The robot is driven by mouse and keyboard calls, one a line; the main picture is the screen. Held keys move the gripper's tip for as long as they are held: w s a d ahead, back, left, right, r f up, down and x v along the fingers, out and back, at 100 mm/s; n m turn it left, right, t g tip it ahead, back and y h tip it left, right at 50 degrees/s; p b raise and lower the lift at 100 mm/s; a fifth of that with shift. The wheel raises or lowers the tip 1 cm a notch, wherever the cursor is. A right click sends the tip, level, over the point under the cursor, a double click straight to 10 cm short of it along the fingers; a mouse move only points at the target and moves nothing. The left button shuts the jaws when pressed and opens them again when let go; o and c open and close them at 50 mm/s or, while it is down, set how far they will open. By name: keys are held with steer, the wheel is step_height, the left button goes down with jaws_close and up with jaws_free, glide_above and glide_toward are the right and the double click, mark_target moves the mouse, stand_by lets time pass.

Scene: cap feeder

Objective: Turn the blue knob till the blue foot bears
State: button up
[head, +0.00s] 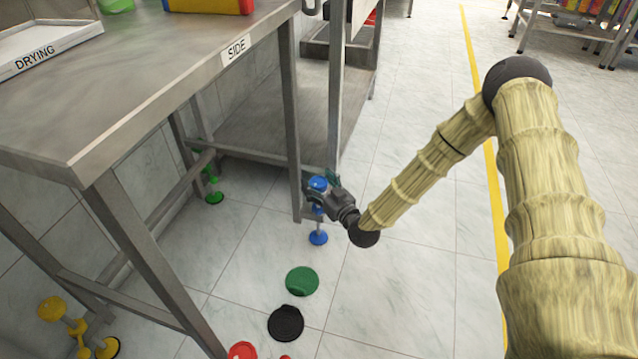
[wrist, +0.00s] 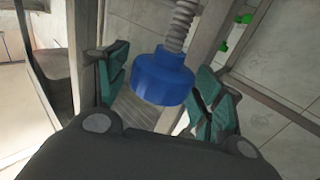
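The blue knob (head: 318,183) is at the lower end of the bench leg by the shelf, and it also shows in the wrist view (wrist: 161,78) with a grey threaded rod running from it. My gripper (head: 328,192) is at the knob, with its teal finger pads (wrist: 160,98) on either side. A narrow gap shows between the left pad and the knob; the right pad is close, and contact there is unclear. The blue foot (head: 318,238) is below the knob at floor level. I cannot tell whether it presses on the floor.
A green foot (head: 214,197) stands farther back, and yellow feet (head: 105,348) are at lower left. Green (head: 302,281), black (head: 286,323) and red (head: 243,350) discs lie on the floor. The steel bench (head: 150,75) stands left; open tiles lie right.

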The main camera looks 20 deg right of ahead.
steer(key=c, duration=0.7)
steer(key=shift+r+h+p, duration=0.15)
steer(key=shift+h+p, duration=0.15)
steer(key=shift+m+h+p, duration=0.3)
steer(key=shift+m, duration=0.1)
steer(key=shift+m+h, duration=0.3)
steer(key=shift+h, duration=0.2)
steer(key=o, duration=1)
steer(key=shift+o, duration=0.2)
steer(key=shift+s, duration=0.1)
